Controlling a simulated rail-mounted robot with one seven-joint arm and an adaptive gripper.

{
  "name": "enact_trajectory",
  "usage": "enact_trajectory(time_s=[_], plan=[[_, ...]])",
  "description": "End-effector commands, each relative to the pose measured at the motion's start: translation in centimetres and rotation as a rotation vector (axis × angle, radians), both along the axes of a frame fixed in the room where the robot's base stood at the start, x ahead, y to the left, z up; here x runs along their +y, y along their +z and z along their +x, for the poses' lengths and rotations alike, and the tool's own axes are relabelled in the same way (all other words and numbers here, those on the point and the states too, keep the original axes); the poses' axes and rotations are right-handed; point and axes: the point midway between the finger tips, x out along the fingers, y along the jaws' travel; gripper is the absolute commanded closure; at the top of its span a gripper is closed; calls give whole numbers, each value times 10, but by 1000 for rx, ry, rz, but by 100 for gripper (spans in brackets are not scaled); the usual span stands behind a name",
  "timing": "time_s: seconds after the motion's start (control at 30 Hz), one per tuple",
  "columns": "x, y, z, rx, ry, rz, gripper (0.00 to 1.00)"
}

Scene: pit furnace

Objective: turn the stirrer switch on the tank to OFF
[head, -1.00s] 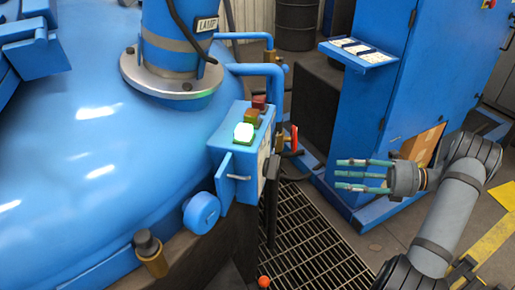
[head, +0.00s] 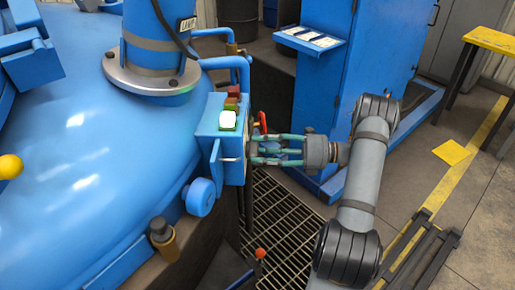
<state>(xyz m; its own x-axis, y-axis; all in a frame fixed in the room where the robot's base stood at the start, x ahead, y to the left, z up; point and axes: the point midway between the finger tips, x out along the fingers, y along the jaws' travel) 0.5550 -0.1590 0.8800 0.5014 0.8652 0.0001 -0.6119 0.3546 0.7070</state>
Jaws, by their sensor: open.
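The blue control box (head: 206,125) is fixed to the side of the big blue tank (head: 85,150). A lit pale button (head: 228,120) and a darker red one (head: 233,92) are on its top. The box's right face is seen nearly edge-on, so I cannot make out the stirrer switch or its position. My gripper (head: 256,150) has long greenish fingers, spread open and pointing left. Their tips are at or very near the right face of the box; I cannot tell whether they touch it. Nothing shows between the fingers.
A red valve handle (head: 263,122) stands just behind the fingers. A round blue knob (head: 200,197) sticks out below the box. A floor grating (head: 285,225) lies beneath. A tall blue cabinet (head: 335,75) stands behind my gripper.

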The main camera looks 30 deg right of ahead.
Motion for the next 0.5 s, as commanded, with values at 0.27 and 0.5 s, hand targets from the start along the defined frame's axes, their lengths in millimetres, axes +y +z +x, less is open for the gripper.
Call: enact_trajectory(time_s=[0.27, 0.5], plan=[[11, 0, 6, 0, 0, 0, 58], [11, 0, 6, 0, 0, 0, 63]])
